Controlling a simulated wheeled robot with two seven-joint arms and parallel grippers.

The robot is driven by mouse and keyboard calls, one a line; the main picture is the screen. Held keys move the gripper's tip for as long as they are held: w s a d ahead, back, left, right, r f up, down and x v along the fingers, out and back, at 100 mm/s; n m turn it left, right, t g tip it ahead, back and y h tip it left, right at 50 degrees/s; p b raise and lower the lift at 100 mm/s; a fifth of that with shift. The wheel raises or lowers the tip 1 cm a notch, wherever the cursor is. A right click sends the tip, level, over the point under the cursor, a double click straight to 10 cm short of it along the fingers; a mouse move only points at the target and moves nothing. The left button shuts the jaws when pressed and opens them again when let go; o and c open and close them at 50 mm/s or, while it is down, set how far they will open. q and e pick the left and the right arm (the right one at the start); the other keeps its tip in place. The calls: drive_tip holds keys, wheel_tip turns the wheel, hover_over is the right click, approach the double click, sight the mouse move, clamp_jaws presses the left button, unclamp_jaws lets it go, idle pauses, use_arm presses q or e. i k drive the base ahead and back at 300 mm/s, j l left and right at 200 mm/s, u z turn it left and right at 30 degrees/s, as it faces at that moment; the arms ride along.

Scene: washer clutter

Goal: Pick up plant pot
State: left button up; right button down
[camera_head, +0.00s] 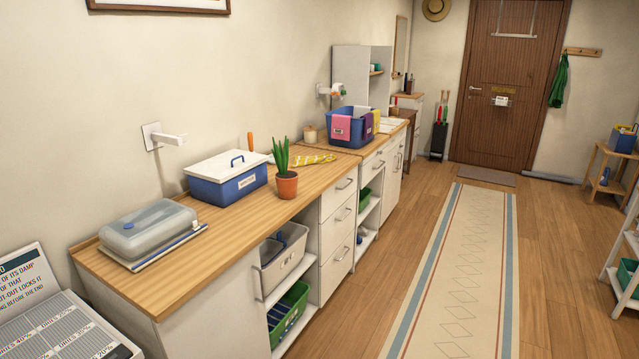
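The plant pot (287,186) is a small terracotta pot with a dark rim. It stands upright near the front edge of the wooden counter (240,219), with a spiky green plant (281,157) growing out of it. It is just right of a blue box with a white lid. Neither of my grippers shows in the head view.
The blue lidded box (228,187) is left of the pot, and a grey lidded container (148,229) is farther left. Yellow patterned cloth (312,160) lies behind the pot. A blue basket (350,128) stands farther along. The floor runner (458,270) is clear.

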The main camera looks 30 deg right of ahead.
sight(286, 181)
drive_tip(key=z, duration=0.9)
drive_tip(key=i+l+u, duration=0.3)
drive_tip(key=i+l, duration=0.8)
drive_tip(key=l, duration=0.15)
